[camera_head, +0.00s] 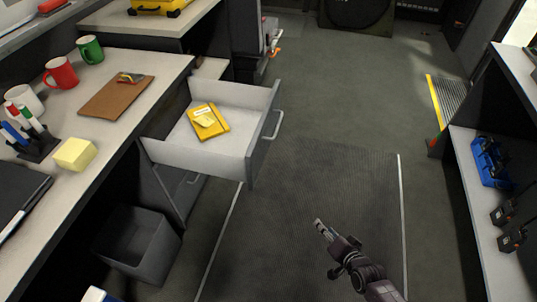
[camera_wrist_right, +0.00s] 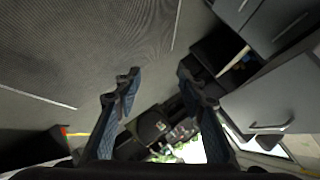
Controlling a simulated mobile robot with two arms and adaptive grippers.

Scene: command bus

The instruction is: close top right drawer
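The top drawer (camera_head: 203,150) under the counter is pulled out over the aisle. It holds a yellow notebook (camera_head: 208,122), and its grey front carries a bar handle (camera_head: 276,125). My right gripper (camera_head: 322,230) is over the floor mat, right of and nearer than the drawer front, apart from it. In the right wrist view my gripper (camera_wrist_right: 158,82) has its fingers spread with nothing between them. A grey panel with a handle (camera_wrist_right: 270,127), which looks like the open drawer, shows at the right there. My left gripper is not in view.
A lower drawer (camera_head: 180,188) sits below the open one. A dark bin (camera_head: 140,244) stands on the floor by the counter. Mugs and a clipboard (camera_head: 117,97) lie on the counter. A shelf (camera_head: 480,200) stands at the right. The aisle between is clear.

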